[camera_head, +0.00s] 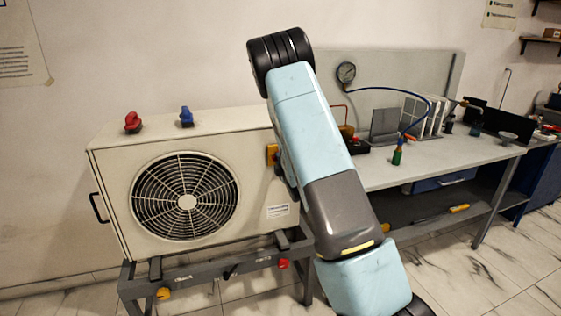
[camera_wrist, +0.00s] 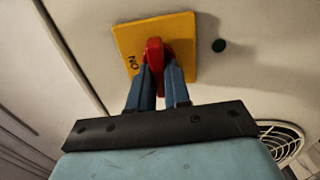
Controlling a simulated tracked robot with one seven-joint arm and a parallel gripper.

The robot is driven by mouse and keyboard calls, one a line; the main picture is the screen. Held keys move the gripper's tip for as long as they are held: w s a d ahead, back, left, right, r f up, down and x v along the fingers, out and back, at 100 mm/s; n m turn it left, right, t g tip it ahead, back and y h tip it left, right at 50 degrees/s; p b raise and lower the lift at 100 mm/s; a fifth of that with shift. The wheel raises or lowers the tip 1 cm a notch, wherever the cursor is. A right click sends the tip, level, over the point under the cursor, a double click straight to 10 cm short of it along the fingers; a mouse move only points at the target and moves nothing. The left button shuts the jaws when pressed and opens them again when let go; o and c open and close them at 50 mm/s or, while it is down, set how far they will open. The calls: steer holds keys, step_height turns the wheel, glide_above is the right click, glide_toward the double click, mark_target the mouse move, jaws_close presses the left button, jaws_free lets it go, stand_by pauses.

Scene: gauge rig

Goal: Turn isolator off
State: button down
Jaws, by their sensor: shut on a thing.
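The isolator is a yellow plate (camera_wrist: 181,29) with a red handle (camera_wrist: 154,55) on the pale housing in the wrist view. The word "ON" shows at the plate's left edge. My gripper (camera_wrist: 156,70) is shut on the red handle, with one blue finger on each side of it. In the head view, only part of the yellow plate (camera_head: 271,154) shows at the right end of the outdoor unit; my arm hides the handle and my gripper there.
The outdoor unit (camera_head: 257,189) with a round fan grille stands on a grey frame. Red (camera_head: 133,122) and blue (camera_head: 186,117) knobs sit on its top. A workbench (camera_head: 420,170) with a gauge panel (camera_head: 400,75), a blue hose and a green-ended fitting (camera_head: 397,157) stands behind my arm to the right.

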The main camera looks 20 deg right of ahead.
steer(key=shift+s+a+f, duration=0.1)
steer(key=shift+a+f, duration=0.15)
steer(key=shift+f, duration=0.05)
steer(key=c, duration=1.3)
jaws_free()
steer(key=shift+o, duration=1.1)
steer(key=shift+d+r, duration=0.1)
steer(key=shift+r, duration=0.05)
steer(key=s, duration=1.3)
steer(key=shift+s, duration=0.35)
